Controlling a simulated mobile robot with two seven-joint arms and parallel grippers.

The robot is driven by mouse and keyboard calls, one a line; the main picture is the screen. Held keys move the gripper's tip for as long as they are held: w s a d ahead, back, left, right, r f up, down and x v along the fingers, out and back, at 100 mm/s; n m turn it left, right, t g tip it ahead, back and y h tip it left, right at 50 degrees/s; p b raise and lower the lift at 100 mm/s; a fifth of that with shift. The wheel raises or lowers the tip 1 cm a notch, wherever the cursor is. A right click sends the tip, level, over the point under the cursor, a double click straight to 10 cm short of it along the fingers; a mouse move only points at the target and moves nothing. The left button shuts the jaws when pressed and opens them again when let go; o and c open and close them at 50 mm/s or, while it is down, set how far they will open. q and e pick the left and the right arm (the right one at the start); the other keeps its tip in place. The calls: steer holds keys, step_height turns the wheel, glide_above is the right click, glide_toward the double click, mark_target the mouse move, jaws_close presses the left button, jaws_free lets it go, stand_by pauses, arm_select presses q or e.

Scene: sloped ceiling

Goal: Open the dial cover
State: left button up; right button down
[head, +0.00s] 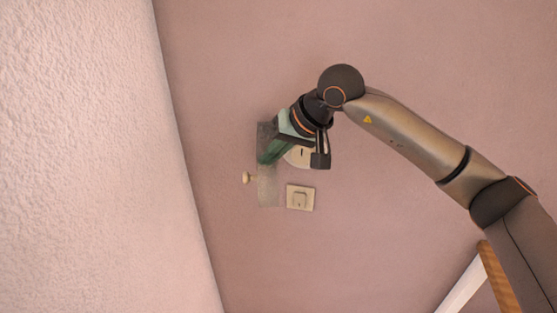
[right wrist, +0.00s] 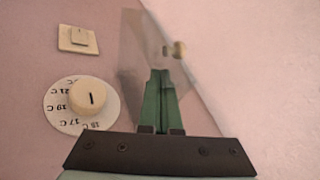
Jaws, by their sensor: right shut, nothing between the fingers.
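The dial cover (head: 268,190) is a clear panel with a small cream knob (head: 246,178) at its left side. In the head view it stands left of the dial (head: 300,156), not over it. In the right wrist view the cover (right wrist: 132,38) is beside the uncovered dial (right wrist: 57,104), a white disc with temperature marks and a round knob. My right gripper (head: 264,158) has green fingers, shut and empty, and overlaps the cover in view. Its fingers (right wrist: 160,76) also show in the right wrist view; whether they touch the cover I cannot tell. My left gripper is out of view.
A square cream switch (head: 300,198) sits on the pink wall just below the dial. A textured pale surface (head: 85,160) fills the left of the head view. A white and wooden edge (head: 480,275) shows at lower right. The wall around the dial is mostly bare.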

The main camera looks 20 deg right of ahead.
steer(key=shift+w+a, duration=0.2)
steer(key=shift+a, duration=0.25)
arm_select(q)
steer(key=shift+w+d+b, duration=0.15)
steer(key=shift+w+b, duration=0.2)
arm_select(e)
steer(key=shift+w+a, duration=0.4)
steer(key=shift+a, duration=0.25)
steer(key=shift+w+a, duration=0.35)
steer(key=shift+a, duration=0.25)
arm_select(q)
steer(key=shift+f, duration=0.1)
